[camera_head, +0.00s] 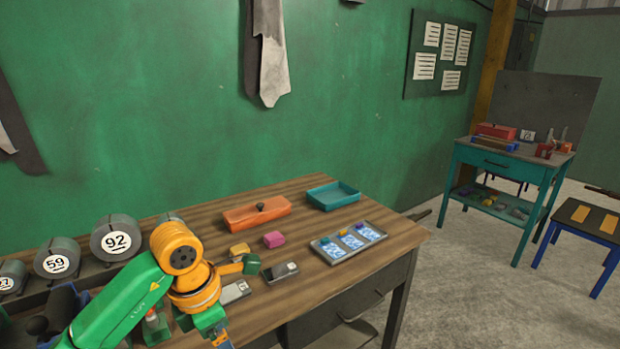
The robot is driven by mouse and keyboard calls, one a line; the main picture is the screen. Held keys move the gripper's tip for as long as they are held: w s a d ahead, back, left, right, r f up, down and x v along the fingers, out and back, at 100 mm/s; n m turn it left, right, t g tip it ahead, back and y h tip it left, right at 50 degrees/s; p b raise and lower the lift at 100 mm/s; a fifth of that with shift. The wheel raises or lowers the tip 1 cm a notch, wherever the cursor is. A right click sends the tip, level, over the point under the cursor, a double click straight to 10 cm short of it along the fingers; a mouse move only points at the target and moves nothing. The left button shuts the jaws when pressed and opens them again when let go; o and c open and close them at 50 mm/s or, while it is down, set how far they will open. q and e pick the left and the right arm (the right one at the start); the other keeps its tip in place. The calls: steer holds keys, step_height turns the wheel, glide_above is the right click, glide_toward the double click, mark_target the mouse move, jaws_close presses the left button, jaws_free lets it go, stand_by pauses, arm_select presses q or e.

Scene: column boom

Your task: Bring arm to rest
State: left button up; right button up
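My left arm, green with orange joints, comes in from the lower left over the near left part of the wooden table (300,295). Its wrist bends down. The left gripper (219,336) is at the bottom edge of the picture and partly cut off, so I cannot tell whether it is open or shut. A small green block (251,263) shows beside the orange wrist. My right arm and gripper are not in view.
The table holds a yellow block (240,250), a pink block (274,239), an orange lidded box (257,213), a teal tray (333,196) and a grey tray (325,252) with cards. Numbered cylinders (116,238) stand at left. A teal workbench (500,168) stands at right.

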arm_select(q)
steer(key=d+f+n+h, duration=0.4)
steer(key=d+n+h, duration=0.6)
steer(key=d+h, duration=0.55)
steer(key=w+a+f+n+t+y, duration=0.1)
steer(key=a+f+n+t+y, duration=0.45)
steer(key=f+n, duration=0.5)
steer(key=w+a+f+n+t+y, duration=0.2)
steer(key=a+f+n+t+y, duration=0.3)
steer(key=f+n, duration=0.55)
steer(key=s+a+f+n+g+y, duration=0.3)
steer(key=s+a+f+n, duration=0.15)
steer(key=s+f, duration=0.45)
steer(key=s+a+f+n+g+y, duration=0.2)
steer(key=s+a+f+n+y, duration=0.15)
steer(key=s+f+n, duration=0.6)
steer(key=s+a+f+g, duration=0.2)
steer(key=s+g, duration=0.3)
steer(key=s, duration=1.3)
